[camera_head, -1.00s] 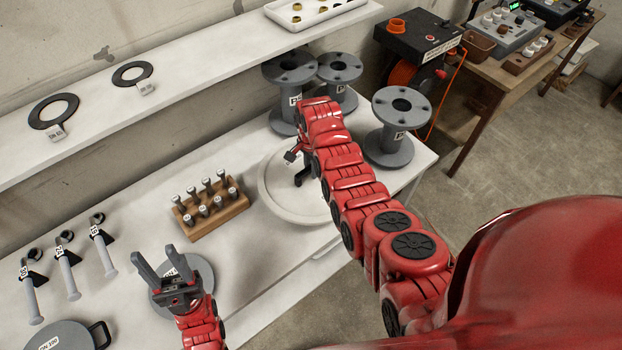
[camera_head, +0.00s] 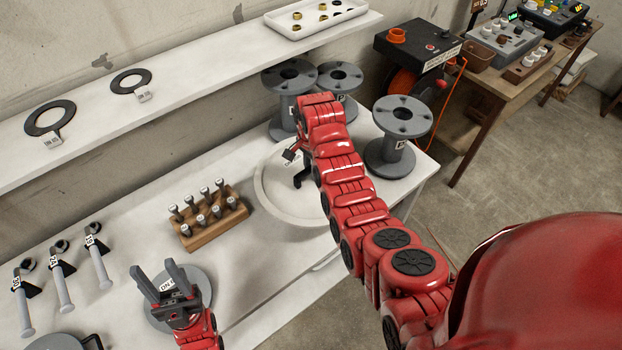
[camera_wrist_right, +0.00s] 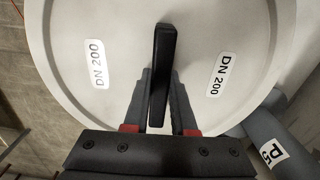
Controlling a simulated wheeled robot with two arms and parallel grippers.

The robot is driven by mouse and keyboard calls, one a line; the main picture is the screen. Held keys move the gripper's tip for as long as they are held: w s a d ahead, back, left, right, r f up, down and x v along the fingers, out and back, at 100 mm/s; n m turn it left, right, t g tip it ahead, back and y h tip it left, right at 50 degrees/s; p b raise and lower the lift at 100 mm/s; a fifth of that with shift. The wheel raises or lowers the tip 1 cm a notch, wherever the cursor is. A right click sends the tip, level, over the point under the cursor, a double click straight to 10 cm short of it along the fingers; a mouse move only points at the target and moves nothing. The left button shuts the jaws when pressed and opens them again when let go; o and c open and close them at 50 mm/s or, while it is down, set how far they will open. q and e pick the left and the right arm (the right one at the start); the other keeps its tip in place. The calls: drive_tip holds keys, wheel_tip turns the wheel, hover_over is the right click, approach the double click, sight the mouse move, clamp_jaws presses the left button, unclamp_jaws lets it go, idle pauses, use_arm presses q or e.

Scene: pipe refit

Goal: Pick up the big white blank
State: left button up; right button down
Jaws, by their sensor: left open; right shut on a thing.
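The big white blank (camera_head: 269,200) is a round disc labelled DN 200, lying on the white bench in the head view, partly hidden by my right arm. In the right wrist view the blank (camera_wrist_right: 215,40) fills most of the picture, with a black bar handle (camera_wrist_right: 160,75) across its middle. My right gripper (camera_wrist_right: 160,100) is shut on that handle; in the head view the gripper (camera_head: 296,165) shows at the blank. Whether the blank touches the bench cannot be told. My left gripper (camera_head: 162,280) is open and empty, above a smaller grey blank (camera_head: 200,282).
Grey flanged spools (camera_head: 397,135) stand at the bench's far right end. A wooden block with several bolts (camera_head: 210,218) sits left of the white blank. Several wrenches (camera_head: 62,275) lie at left. A shelf (camera_head: 200,85) runs above the bench's back.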

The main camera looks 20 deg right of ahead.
sight(318, 222)
drive_tip(key=shift+s+a+p, duration=0.15)
drive_tip(key=shift+s+p, duration=0.05)
drive_tip(key=shift+s, duration=0.4)
drive_tip(key=shift+s+a+p, duration=0.15)
drive_tip(key=shift+s, duration=0.4)
drive_tip(key=s+p, duration=0.1)
drive_tip(key=s+r+p, duration=0.1)
drive_tip(key=p, duration=0.1)
drive_tip(key=s+p, duration=0.1)
drive_tip(key=shift+a+r+p, duration=0.25)
drive_tip(key=shift+r+p, duration=0.05)
drive_tip(key=shift+p, duration=0.05)
drive_tip(key=s+p, duration=0.2)
drive_tip(key=s+a+p, duration=0.1)
drive_tip(key=s, duration=0.2)
drive_tip(key=s+p, duration=0.2)
drive_tip(key=s, duration=0.1)
drive_tip(key=shift+s+a+p, duration=0.15)
drive_tip(key=shift+a+p, duration=0.15)
drive_tip(key=shift+a, duration=0.05)
drive_tip(key=shift+s+f+b, duration=0.2)
drive_tip(key=shift+s+b, duration=0.05)
drive_tip(key=shift+b, duration=0.05)
drive_tip(key=shift+s+a, duration=0.15)
drive_tip(key=shift+s, duration=0.6)
